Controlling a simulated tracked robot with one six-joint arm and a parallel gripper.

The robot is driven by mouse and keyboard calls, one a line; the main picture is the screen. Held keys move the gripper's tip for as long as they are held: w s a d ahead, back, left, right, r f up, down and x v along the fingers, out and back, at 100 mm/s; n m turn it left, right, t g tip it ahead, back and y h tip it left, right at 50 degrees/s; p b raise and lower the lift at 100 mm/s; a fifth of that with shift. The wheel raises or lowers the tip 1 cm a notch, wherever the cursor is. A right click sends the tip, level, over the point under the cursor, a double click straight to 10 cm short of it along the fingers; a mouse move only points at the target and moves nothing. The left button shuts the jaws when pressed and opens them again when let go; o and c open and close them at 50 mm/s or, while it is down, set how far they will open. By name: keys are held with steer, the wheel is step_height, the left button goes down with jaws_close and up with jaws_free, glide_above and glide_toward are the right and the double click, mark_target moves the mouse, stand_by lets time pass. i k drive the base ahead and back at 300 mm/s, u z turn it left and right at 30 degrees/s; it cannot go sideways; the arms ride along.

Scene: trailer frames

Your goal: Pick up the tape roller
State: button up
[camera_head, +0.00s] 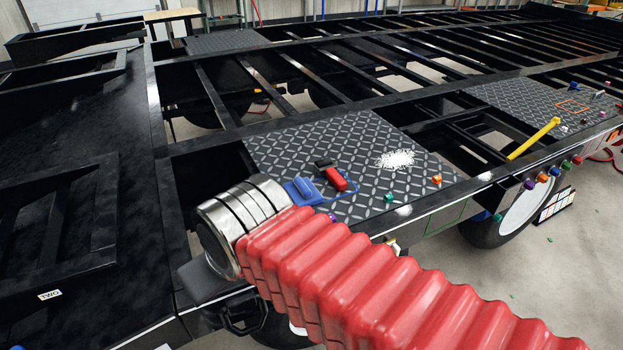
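A small red and black hand tool (336,179) lies on the diamond-plate deck panel (270,150) of the black trailer; it may be the tape roller, but it is too small to be sure. A blue tool (302,190) with a flat head and thin handle lies beside it, close to my arm. My arm, in a red bellows sleeve with a metal collar, crosses the foreground. Dark parts at its end (205,283) hang below the collar near the trailer's edge. The fingers cannot be made out, and no hold on either tool shows.
White granules (395,159) are spilled on the panel. A green piece (389,197) and an orange piece (436,180) lie near its front edge. A yellow bar (534,138) leans at the right. Open gaps lie between the black frame beams.

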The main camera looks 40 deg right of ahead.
mark_target(331, 173)
steer(key=u, duration=0.45)
steer(key=k, duration=1.2)
steer(key=z, duration=0.5)
steer(key=i, duration=1.05)
steer(key=z, duration=0.1)
